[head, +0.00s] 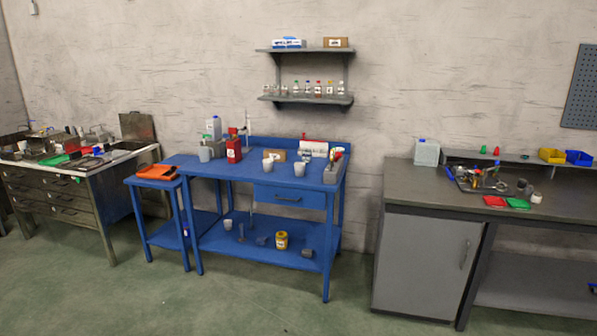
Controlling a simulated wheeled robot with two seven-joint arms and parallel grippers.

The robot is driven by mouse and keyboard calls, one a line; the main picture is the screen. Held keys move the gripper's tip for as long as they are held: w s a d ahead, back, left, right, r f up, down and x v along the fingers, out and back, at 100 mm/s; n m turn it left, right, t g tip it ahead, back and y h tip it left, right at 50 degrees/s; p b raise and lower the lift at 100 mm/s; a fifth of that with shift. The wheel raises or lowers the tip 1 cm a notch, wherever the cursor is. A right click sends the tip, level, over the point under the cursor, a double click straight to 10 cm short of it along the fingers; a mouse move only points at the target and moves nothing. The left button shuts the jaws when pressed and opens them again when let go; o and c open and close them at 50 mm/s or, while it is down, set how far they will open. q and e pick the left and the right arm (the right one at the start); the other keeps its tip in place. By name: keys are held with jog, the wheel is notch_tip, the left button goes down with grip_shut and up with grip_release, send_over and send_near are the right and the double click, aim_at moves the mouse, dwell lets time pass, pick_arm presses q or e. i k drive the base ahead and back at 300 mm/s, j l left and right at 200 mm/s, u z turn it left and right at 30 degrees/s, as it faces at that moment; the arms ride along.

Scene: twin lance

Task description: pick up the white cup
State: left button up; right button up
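Two white cups stand upright on the blue workbench: one (268,165) at the middle of the top and one (299,170) a little to its right, apart from it. A third whitish cup (227,224) stands on the bench's lower shelf at the left. A greyer mug (205,154) is on the left part of the top. I cannot tell which one the task means. Neither gripper is in view.
The blue workbench (220,171) also holds a red can (234,150), bottles and a grey tray (333,172). A blue side table (153,182) adjoins its left. A grey cabinet (425,262) stands right, a metal drawer bench (62,200) left. Green floor in front is clear.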

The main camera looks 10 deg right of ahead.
aim_at(300, 167)
jog(key=i+l, duration=0.8)
jog(key=l, duration=0.1)
